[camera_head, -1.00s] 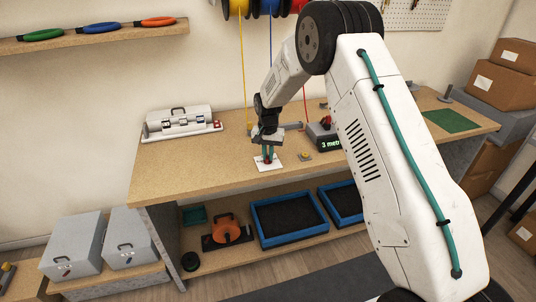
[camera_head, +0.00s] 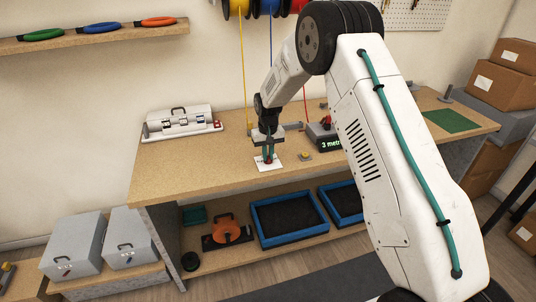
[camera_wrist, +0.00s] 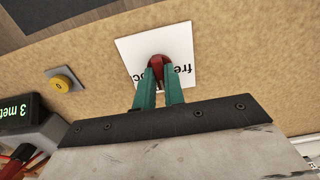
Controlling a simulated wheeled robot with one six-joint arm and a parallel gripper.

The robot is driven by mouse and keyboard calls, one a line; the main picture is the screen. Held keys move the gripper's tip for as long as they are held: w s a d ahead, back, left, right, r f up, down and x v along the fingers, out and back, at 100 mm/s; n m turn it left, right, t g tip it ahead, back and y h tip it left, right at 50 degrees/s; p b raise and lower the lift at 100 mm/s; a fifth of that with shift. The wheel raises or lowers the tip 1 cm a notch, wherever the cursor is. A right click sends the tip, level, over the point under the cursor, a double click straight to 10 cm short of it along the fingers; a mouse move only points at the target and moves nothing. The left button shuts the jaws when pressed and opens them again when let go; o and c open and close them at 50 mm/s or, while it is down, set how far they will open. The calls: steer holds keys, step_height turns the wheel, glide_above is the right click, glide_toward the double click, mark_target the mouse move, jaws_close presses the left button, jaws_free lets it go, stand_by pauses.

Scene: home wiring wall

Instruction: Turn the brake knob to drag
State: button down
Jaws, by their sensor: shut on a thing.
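The brake knob (camera_wrist: 157,68) is red and sits on a white card (camera_wrist: 181,44) on the bench. The card has black lettering, partly hidden by my gripper; "fre" shows on one side and a bit of another word on the other. My gripper (camera_wrist: 158,80) points down over the card, with its two green fingers shut on the red knob. In the head view my gripper (camera_head: 268,158) stands upright over the white card (camera_head: 266,165) near the bench's front edge; the knob is small there.
A yellow button (camera_wrist: 62,81) on a small base lies beside the card. A dark box with a green "3 met" display (camera_wrist: 14,112) is close by. The wooden bench (camera_head: 190,175) is clear left of the card. Yellow, blue and red wires hang behind my arm.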

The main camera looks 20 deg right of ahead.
steer(key=c, duration=1.5)
jaws_free()
steer(key=shift+d, duration=0.1)
steer(key=shift+r, duration=0.1)
step_height(320, 180, up, 8)
steer(key=shift+f, duration=0.2)
steer(key=shift+s, duration=0.1)
